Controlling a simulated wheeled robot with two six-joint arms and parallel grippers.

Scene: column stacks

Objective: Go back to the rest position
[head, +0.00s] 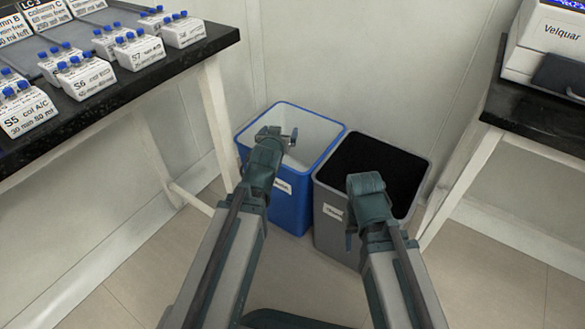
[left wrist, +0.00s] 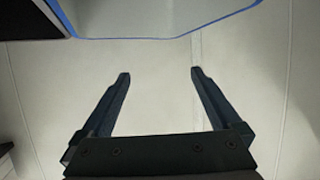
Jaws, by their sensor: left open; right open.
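My left gripper (head: 282,135) is in front of and partly over the opening of the blue bin in the head view. In the left wrist view my left gripper (left wrist: 160,73) is open, its two fingers apart with nothing between them. My right gripper (head: 351,236) is in front of the grey bin in the head view, its jaws partly hidden by its own wrist. It shows no object held. Both arms reach forward from the bottom of the head view.
The blue bin (head: 243,151) has a pale inside. The grey bin (head: 322,193) beside it is dark inside. A dark-topped bench (head: 160,72) at left carries labelled white racks with blue-capped vials. Another bench (head: 530,122) at right bears a white machine (head: 540,45). Open floor lies in front.

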